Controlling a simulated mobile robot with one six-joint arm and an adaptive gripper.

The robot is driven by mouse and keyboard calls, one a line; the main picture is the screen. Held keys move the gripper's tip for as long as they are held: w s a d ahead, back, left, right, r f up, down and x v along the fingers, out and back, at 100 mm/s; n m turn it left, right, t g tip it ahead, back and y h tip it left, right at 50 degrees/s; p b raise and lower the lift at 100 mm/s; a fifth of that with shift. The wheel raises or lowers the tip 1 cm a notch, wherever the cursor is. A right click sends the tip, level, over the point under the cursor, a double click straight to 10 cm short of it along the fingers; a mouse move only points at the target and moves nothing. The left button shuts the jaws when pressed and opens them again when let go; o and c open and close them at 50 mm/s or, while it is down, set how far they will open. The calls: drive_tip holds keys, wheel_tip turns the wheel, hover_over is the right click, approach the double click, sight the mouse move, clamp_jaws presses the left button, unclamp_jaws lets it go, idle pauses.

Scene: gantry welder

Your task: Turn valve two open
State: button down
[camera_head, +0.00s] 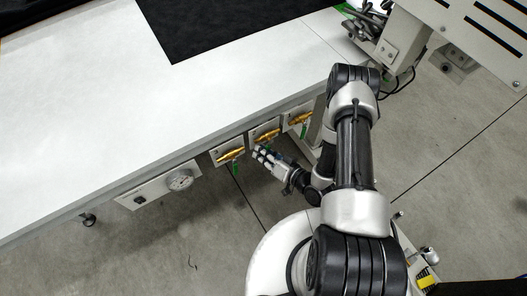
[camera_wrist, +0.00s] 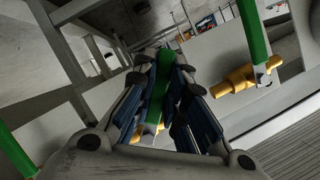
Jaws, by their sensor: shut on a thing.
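Three brass valves sit on small white plates along the front side of the table. The middle valve (camera_head: 265,134) is right behind my gripper (camera_head: 261,153). In the wrist view my gripper (camera_wrist: 164,62) is shut on a green handle (camera_wrist: 159,88), which lies between the two fingers. The middle valve's handle is mostly hidden by the fingers in the head view. The left valve (camera_head: 230,154) has a green handle pointing down, and the right valve (camera_head: 299,118) also shows a green handle. A neighbouring brass valve (camera_wrist: 240,84) with its green handle shows at the right of the wrist view. Valve numbers are unreadable.
The white table (camera_head: 110,115) overhangs the valves. A grey machine housing (camera_head: 465,35) stands at the upper right. The concrete floor in front of the table is largely clear at the left.

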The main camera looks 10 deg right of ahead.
idle(0.4)
drive_tip(key=c, duration=1.6)
unclamp_jaws()
